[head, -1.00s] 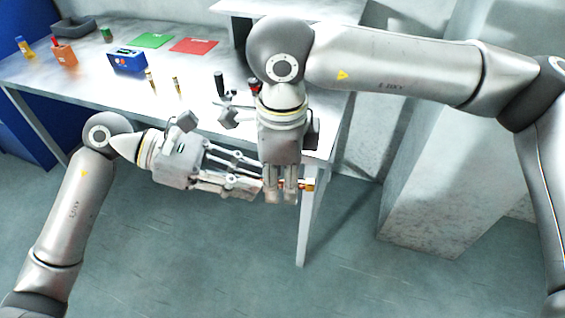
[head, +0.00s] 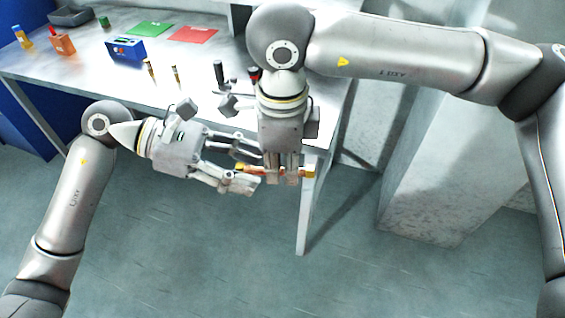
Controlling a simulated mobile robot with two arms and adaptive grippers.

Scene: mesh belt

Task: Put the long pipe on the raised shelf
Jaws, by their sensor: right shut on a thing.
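The long pipe (head: 246,168), copper-orange with yellow ends, lies level across the picture in front of the table. My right gripper (head: 282,180) points down and is shut on the pipe near its right part. My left gripper (head: 245,169) is open, with its fingers apart around the pipe's left end; whether they touch it I cannot tell. The raised shelf (head: 336,4) shows only as a pale strip at the top edge, mostly cut off and partly behind my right arm.
The white table (head: 75,82) holds a blue box (head: 125,49), green mat (head: 152,29), red mat (head: 194,35), orange holder (head: 62,45), grey tray (head: 71,16), two brass pegs (head: 175,76) and a black-handled part (head: 219,72). A pale block stands at right. Floor in front is clear.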

